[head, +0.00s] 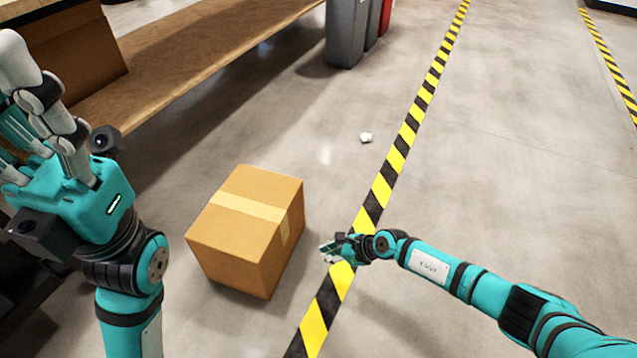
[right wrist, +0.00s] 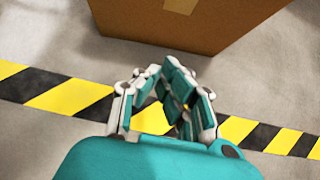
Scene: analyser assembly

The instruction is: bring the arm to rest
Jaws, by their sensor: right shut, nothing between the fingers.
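My right gripper (head: 328,252) reaches in from the right in the head view, above the floor beside a cardboard box. In the right wrist view its fingers (right wrist: 165,85) are drawn together with nothing held between them. My left gripper (head: 40,110) is raised close to the camera at the left edge of the head view.
A taped cardboard box (head: 235,243) stands on the floor, also in the right wrist view (right wrist: 205,22). Yellow-black tape (head: 400,152) crosses the floor. A small white object (head: 366,137) lies beyond. A wooden bench (head: 185,50) and grey bin (head: 345,30) stand behind. The right floor is clear.

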